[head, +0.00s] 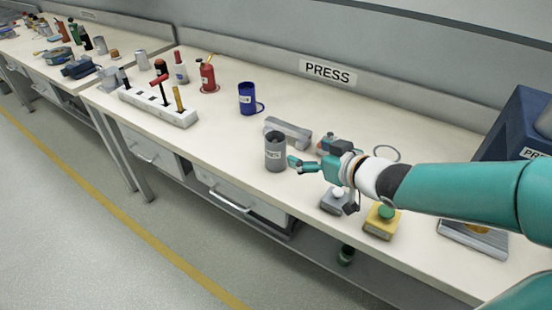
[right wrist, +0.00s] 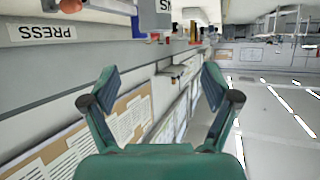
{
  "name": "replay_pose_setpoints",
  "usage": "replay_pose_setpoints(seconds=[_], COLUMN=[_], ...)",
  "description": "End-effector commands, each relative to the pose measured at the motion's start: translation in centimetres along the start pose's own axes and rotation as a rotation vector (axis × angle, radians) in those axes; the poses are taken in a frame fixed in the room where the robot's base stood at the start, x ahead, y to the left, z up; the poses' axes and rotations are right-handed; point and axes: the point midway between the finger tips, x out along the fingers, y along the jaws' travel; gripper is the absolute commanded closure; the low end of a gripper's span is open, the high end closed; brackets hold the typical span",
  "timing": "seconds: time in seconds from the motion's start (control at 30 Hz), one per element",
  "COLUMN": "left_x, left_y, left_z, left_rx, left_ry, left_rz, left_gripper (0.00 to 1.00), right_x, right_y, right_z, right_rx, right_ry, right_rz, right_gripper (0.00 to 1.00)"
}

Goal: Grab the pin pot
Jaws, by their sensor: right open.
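A grey cylindrical pot with a small pale label (head: 275,152), which looks like the pin pot, stands upright on the bench near its front edge. The label text is too small to read in the head view. My right gripper (head: 301,164) is just to the right of the pot, with its fingers pointing at it. In the right wrist view my right gripper (right wrist: 159,80) is open, with nothing between its fingers. A grey labelled object at the top edge there, probably the pot (right wrist: 149,20), is cut off by the frame. My left gripper is out of view.
A blue mug (head: 247,98) and a red can (head: 207,78) stand farther left. A grey bar-shaped block (head: 289,132) lies behind the pot. A yellow box with a green button (head: 381,221) and a grey button box (head: 334,201) sit below my right arm. A white tool rack (head: 160,107) is at left.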

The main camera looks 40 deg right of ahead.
Motion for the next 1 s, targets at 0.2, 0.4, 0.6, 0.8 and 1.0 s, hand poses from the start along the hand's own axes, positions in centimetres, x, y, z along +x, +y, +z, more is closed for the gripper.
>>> replay_pose_setpoints(seconds=[0.2,0.4,0.6,0.8,1.0], left_x=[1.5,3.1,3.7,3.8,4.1], left_y=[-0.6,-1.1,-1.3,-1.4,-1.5], left_z=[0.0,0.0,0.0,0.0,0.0], left_rx=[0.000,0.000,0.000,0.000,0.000], left_ry=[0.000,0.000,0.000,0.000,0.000], left_rz=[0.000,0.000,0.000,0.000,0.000], left_gripper=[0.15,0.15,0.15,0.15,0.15], right_x=[2.0,6.4,9.8,11.2,13.1], right_y=[0.3,0.3,0.4,0.5,0.7], right_z=[0.0,0.0,-0.3,-0.4,0.4], right_rx=[-0.012,-0.011,-0.011,-0.010,-0.009], right_ry=[0.013,0.011,0.012,0.012,0.009], right_rz=[0.009,0.008,0.010,0.012,0.011], right_gripper=[0.13,0.13,0.13,0.13,0.13])
